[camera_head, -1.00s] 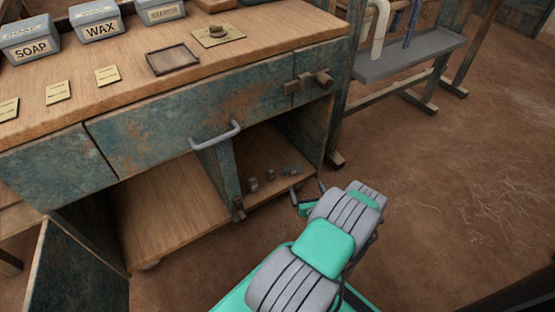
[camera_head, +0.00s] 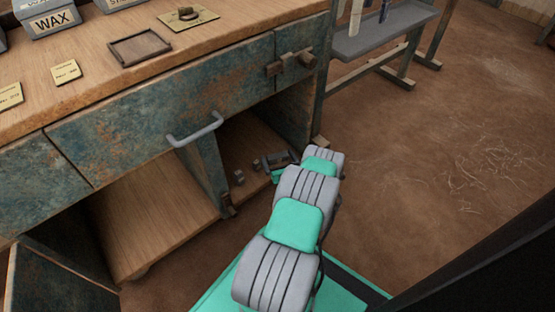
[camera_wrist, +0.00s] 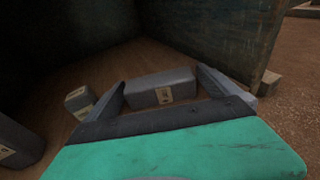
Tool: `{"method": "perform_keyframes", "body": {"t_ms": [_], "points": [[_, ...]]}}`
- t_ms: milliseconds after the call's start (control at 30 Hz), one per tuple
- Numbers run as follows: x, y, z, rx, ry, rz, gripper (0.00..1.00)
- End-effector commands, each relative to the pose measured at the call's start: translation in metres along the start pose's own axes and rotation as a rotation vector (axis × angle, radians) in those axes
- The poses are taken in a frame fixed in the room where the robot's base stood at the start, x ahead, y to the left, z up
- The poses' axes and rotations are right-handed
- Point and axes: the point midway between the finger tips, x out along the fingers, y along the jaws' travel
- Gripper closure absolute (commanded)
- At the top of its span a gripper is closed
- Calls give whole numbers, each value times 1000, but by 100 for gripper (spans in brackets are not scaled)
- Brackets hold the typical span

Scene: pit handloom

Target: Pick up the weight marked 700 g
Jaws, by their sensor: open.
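Several grey block weights lie on the wooden floor of the right-hand cupboard compartment. In the wrist view the largest-looking weight (camera_wrist: 150,90) lies on its side between and just beyond the fingers of my gripper (camera_wrist: 162,82). Its pale label is too small to read. A smaller weight (camera_wrist: 78,98) is just left of the left finger, and another weight (camera_wrist: 18,142) is at the left edge; their labels are also unreadable. My gripper is open and empty.
The drawer with a grey handle (camera_head: 195,130) and the bench top (camera_head: 110,85) overhang the compartment. A divider post (camera_head: 210,170) stands on its left, and a side panel (camera_wrist: 230,35) on its right. A bench foot (camera_wrist: 270,82) is just right of my gripper. Open floor lies farther right.

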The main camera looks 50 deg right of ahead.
Motion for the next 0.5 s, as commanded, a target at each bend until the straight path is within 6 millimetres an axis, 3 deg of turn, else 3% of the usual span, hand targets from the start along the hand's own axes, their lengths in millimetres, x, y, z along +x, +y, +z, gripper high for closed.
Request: {"method": "perform_keyframes", "body": {"t_ms": [500], "points": [[0,1,0,-1,0,2,39]]}}
